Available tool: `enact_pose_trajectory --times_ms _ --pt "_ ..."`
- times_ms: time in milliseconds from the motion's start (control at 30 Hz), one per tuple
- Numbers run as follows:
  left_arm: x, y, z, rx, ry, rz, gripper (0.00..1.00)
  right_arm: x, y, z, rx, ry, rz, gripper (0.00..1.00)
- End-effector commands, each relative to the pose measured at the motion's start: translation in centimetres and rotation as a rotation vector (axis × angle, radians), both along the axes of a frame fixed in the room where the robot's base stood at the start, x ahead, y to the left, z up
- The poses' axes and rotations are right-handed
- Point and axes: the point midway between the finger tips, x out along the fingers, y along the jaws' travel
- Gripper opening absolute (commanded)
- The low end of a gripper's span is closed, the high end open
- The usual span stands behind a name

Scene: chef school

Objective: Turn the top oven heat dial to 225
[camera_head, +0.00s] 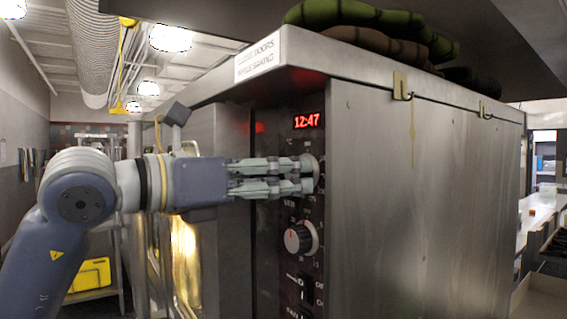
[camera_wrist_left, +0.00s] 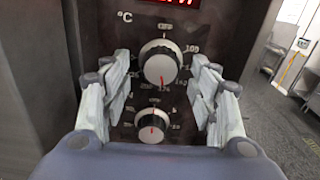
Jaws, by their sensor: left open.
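The top oven heat dial (camera_wrist_left: 160,63) is a round knob with a pale face and dark rim, under a °C mark in the left wrist view. Its red mark points down, and numbers ring it; 100 seems to show at upper right. In the head view only the edge of this dial (camera_head: 317,172) shows behind my fingers. My left gripper (camera_head: 306,174) is open at the dial. In the left wrist view its fingers (camera_wrist_left: 160,75) stand on either side of the dial, with a gap on both sides, and I see no contact.
A second dial (camera_head: 299,237) sits below, also with a red mark; the wrist view shows it between the fingers (camera_wrist_left: 152,125). Switches (camera_head: 305,290) are under it. A red clock (camera_head: 306,120) reads 12:47 above. The steel oven side (camera_head: 420,200) stands right of the panel.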

Motion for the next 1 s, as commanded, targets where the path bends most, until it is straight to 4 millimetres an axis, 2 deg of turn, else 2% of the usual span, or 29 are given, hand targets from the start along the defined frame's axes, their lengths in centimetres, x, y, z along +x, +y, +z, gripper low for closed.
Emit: enact_pose_trajectory --times_ms 100,400,600,1000 --pt "0.42 -0.69 0.03 0.001 0.001 -0.002 0.55 0.04 -0.02 0.41 0.000 0.000 0.000 0.00" --pt "0.54 -0.82 -0.08 0.000 0.000 -0.001 0.55 0.05 -0.01 0.37 0.000 -0.001 -0.001 0.00" --pt "0.53 -0.80 -0.06 0.000 0.000 -0.001 0.11 0.04 0.02 0.37 0.000 0.000 -0.001 0.00" --pt "0.54 -0.77 -0.13 0.025 -0.035 0.000 0.11 0.02 0.36 -0.08 0.004 0.000 -0.002 0.00"
